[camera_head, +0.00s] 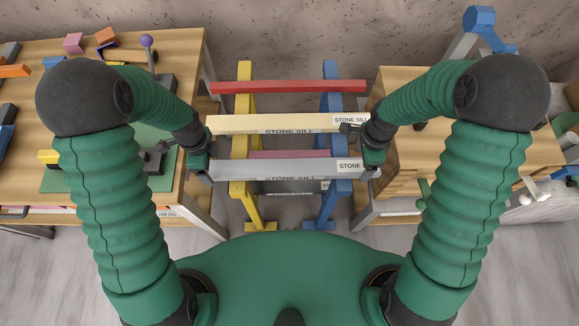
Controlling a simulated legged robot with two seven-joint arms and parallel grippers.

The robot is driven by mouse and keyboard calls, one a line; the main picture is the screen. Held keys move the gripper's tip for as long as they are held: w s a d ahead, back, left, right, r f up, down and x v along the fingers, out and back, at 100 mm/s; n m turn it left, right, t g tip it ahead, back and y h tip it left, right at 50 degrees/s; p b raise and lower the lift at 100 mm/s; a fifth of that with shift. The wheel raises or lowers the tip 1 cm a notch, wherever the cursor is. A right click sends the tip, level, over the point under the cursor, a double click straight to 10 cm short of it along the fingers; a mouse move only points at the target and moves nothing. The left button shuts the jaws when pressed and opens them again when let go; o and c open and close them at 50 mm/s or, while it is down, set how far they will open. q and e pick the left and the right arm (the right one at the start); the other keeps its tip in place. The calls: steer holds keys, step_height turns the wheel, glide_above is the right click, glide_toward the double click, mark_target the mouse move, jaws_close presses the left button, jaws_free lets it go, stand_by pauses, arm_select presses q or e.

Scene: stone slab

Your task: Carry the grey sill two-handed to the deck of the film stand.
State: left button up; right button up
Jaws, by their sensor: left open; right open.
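The grey sill (280,170) is a long bar labelled "STONE SILL", lying level across a yellow trestle (242,195) and a blue trestle (335,200) in front of me. My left gripper (199,165) is open at the sill's left end. My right gripper (372,161) is open at its right end. Both are empty; the hands hide their fingertips and the bar's ends, so I cannot tell whether they touch it. I cannot make out which thing is the film stand or its deck.
A cream sill (265,123) and a red bar (290,87) lie behind, parallel to the grey sill. A cluttered wooden table (190,75) stands left and a wooden bench (400,80) right. A blue-headed device (479,19) stands at the back right.

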arm_select(q)
steer(key=shift+f, duration=0.95)
arm_select(e)
steer(key=shift+f, duration=0.95)
arm_select(q)
steer(key=shift+d+f, duration=0.1)
arm_select(e)
steer(key=shift+d+f, duration=0.1)
steer(key=shift+f, duration=0.1)
arm_select(q)
steer(key=shift+d, duration=0.35)
arm_select(e)
steer(key=shift+d, duration=0.35)
arm_select(q)
steer(key=shift+a, duration=0.3)
steer(key=c, duration=1)
arm_select(e)
steer(key=shift+a, duration=0.3)
steer(key=c, duration=1)
arm_select(q)
jaws_close()
arm_select(e)
jaws_close()
steer(key=shift+r, duration=0.1)
